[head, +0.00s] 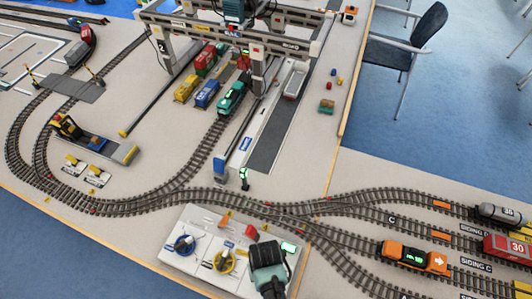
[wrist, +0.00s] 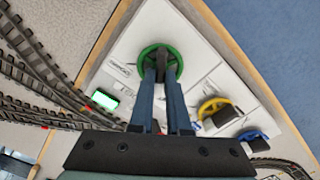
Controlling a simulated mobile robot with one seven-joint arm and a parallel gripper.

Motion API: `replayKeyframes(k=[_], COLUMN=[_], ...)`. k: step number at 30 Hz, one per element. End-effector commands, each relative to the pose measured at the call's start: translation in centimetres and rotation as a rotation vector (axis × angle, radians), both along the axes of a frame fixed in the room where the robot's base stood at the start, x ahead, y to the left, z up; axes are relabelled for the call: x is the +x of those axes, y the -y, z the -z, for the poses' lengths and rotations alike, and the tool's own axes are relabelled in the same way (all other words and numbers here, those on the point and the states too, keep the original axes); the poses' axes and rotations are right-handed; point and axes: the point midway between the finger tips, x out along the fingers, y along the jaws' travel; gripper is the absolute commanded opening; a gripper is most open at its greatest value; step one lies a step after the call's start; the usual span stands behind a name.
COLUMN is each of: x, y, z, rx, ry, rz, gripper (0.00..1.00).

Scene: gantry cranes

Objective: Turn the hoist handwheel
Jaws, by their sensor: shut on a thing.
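A white control panel (head: 222,281) carries a blue handwheel (head: 184,245), a yellow handwheel (head: 224,262) and a green handwheel. The green handwheel (wrist: 147,56) shows in the wrist view, with a dark bar across its middle; my arm's end hides it in the head view. My gripper (wrist: 160,76) points down at the green wheel, its two blue fingers shut on the bar at the hub. The yellow wheel (wrist: 207,104) and blue wheel (wrist: 247,134) lie to the right in the wrist view. The labels are too small to read, so I cannot tell which wheel is the hoist's.
The gantry crane (head: 240,35) stands at the back over containers and a teal locomotive (head: 232,98).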

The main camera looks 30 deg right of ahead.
Motion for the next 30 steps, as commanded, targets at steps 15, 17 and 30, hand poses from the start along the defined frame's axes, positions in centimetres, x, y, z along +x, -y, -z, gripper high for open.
replayKeyframes(k=[15, 17, 30], x=[0.06, 0.07, 0.09], y=[-0.07, -0.06, -0.07], z=[-0.05, -0.04, -0.03], rx=[0.0, 0.0, -0.001], ry=[0.001, 0.001, 0.002], rz=[-0.249, -0.258, -0.271], gripper=[0.0, 0.0, 0.0])
